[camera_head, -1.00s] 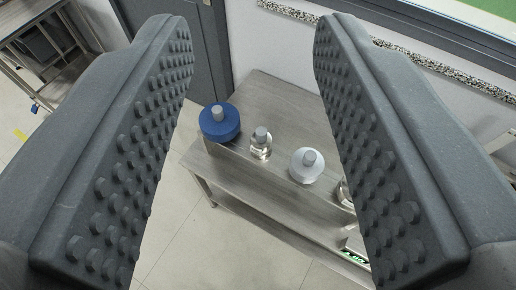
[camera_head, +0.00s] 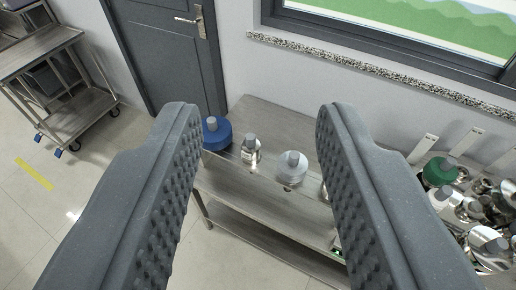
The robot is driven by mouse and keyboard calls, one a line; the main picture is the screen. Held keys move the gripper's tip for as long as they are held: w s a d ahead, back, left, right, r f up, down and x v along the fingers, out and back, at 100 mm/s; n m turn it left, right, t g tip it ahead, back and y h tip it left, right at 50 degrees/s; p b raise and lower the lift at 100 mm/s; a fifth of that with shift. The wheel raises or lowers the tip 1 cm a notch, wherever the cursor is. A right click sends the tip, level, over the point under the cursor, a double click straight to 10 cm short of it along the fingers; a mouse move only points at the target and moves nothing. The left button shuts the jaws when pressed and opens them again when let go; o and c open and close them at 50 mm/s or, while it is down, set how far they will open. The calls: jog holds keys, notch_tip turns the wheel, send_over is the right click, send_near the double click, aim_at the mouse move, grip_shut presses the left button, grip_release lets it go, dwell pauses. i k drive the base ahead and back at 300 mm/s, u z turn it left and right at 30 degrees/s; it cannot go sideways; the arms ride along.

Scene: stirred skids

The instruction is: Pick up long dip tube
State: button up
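My gripper (camera_head: 259,108) is open and empty, its two dark studded fingers wide apart above and in front of a metal table (camera_head: 262,118). Between the fingers, on the table's front part, stand a blue round object with a grey top (camera_head: 216,136), a small metal bottle with a grey cap (camera_head: 250,150) and a white round object with a grey top (camera_head: 292,168). A further metal item is mostly hidden by the right finger. I cannot make out a long dip tube for certain.
At right, a cluster of metal vessels with a green-topped one (camera_head: 440,172) stands near the wall. A metal cart (camera_head: 75,110) is at left. A dark door (camera_head: 160,50) and a speckled window sill (camera_head: 380,72) lie behind. The table's back part is clear.

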aim_at(250, 147)
jog(key=z, duration=0.3)
jog(key=i, duration=1.2)
jog(key=u, duration=0.05)
